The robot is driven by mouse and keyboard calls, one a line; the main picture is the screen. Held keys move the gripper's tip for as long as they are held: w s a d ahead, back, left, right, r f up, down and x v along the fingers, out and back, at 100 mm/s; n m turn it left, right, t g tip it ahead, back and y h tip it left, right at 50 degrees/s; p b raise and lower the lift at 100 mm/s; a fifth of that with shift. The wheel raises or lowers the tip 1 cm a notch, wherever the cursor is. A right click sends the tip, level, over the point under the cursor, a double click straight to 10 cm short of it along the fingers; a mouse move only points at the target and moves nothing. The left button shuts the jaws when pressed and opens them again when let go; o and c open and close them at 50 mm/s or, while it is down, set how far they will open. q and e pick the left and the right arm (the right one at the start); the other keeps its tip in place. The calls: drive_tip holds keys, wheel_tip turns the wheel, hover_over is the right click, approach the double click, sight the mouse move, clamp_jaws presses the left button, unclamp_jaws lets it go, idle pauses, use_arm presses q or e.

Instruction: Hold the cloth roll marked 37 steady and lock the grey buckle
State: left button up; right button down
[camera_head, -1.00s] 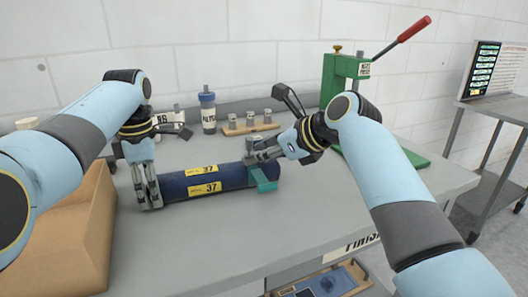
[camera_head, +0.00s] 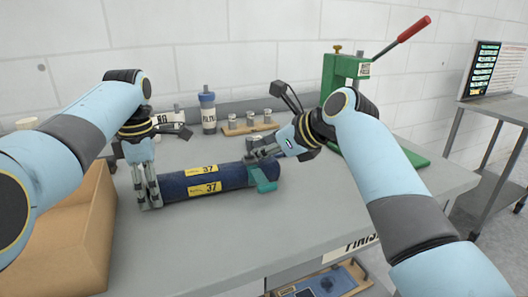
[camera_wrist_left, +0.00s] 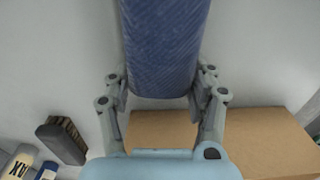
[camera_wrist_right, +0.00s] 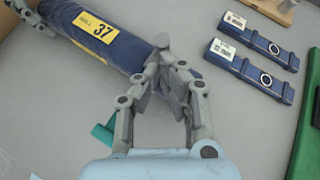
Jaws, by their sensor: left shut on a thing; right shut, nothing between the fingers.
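The dark blue cloth roll (camera_head: 222,180) lies on the grey table with yellow labels marked 37. It also shows in the right wrist view (camera_wrist_right: 80,17). My left gripper (camera_head: 148,192) is shut around the roll's left end; the left wrist view shows its fingers (camera_wrist_left: 161,85) on both sides of the roll. My right gripper (camera_head: 262,153) is shut and empty, at the top of the roll's right end. A teal strap piece (camera_head: 263,178) hangs there. A grey knobbed part (camera_wrist_right: 161,41), perhaps the grey buckle, shows at my right fingertips; its lock state is hidden.
A cardboard box (camera_head: 78,235) stands at the left front. A bottle (camera_head: 208,112) and a wooden block with metal cylinders (camera_head: 245,128) stand behind the roll. A green press (camera_head: 338,75) with a red-handled lever is at the back right. The table in front of the roll is clear.

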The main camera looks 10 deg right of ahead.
drive_tip(key=shift+w+r, duration=0.2)
drive_tip(key=shift+r, duration=0.05)
drive_tip(key=shift+w+a+r+g, duration=0.1)
drive_tip(key=shift+w+r+g, duration=0.2)
drive_tip(key=shift+w+a+r+m+g+h, duration=0.1)
drive_tip(key=shift+w+r+m+g+h, duration=0.15)
drive_tip(key=shift+g, duration=0.25)
drive_tip(key=shift+w+a+r+m+g+h, duration=0.15)
drive_tip(key=shift+w+g+h, duration=0.15)
drive_tip(key=shift+g, duration=0.2)
drive_tip(key=shift+w+r, duration=0.1)
drive_tip(key=shift+w, duration=0.75)
drive_tip(key=shift+r, duration=0.1)
drive_tip(key=shift+r, duration=0.7)
